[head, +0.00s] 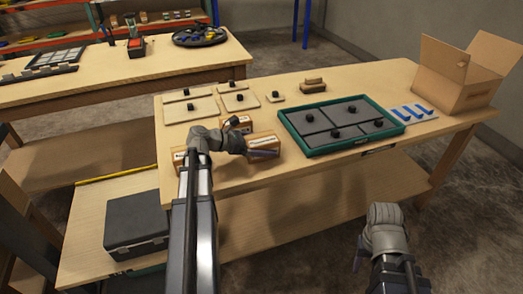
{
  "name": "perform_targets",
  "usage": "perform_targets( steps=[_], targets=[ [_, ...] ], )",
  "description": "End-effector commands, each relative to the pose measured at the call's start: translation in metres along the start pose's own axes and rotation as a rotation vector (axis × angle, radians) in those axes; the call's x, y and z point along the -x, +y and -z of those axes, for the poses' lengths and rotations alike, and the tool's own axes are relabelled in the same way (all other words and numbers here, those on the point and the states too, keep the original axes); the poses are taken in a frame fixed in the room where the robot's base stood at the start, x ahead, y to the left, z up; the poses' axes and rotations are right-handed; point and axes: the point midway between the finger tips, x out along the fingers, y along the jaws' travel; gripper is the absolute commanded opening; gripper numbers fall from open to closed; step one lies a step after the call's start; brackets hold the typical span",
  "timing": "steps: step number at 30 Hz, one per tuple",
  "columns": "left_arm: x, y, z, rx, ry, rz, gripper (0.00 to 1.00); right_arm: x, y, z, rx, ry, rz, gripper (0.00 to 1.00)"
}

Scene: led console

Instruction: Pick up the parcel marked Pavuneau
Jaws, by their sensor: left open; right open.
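Several small brown parcels with white labels stand near the front left edge of the wooden table. One parcel (264,141) is on the right, one (179,157) is on the left, partly hidden by my arm, and a smaller one (238,122) is behind. The labels are too small to read, so I cannot tell which one says Pavuneau. My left gripper (258,151) is open at the front of the right parcel; I cannot tell whether it touches. My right gripper (360,258) is open and empty, low in front of the table, away from the parcels.
A green-rimmed tray (308,152) with dark panels and black knobs lies right of the parcels. Wooden boards with knobs (190,108) lie behind. An open cardboard box (460,90) and blue strips (413,111) are at right. A dark case (136,222) sits on the lower shelf.

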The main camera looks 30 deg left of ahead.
Motion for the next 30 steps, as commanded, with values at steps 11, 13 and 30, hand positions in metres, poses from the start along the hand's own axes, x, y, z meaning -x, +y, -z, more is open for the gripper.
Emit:
perform_targets(
  steps=[11, 13, 30],
  targets=[
    [-0.0016, 0.0001, -0.0005, 0.000, 0.000, -0.001, 0.82, -0.0001, 0.0000, 0.0000, 0.000, 0.000, 0.000, 0.50],
    [-0.0015, 0.0001, -0.0005, 0.000, 0.000, -0.001, 0.74, -0.0001, 0.0000, 0.0000, 0.000, 0.000, 0.000, 0.50],
    [-0.0013, 0.0002, -0.0004, 0.000, 0.000, -0.001, 0.10, -0.0002, 0.0000, 0.0000, 0.000, 0.000, 0.000, 0.50]
  ],
)
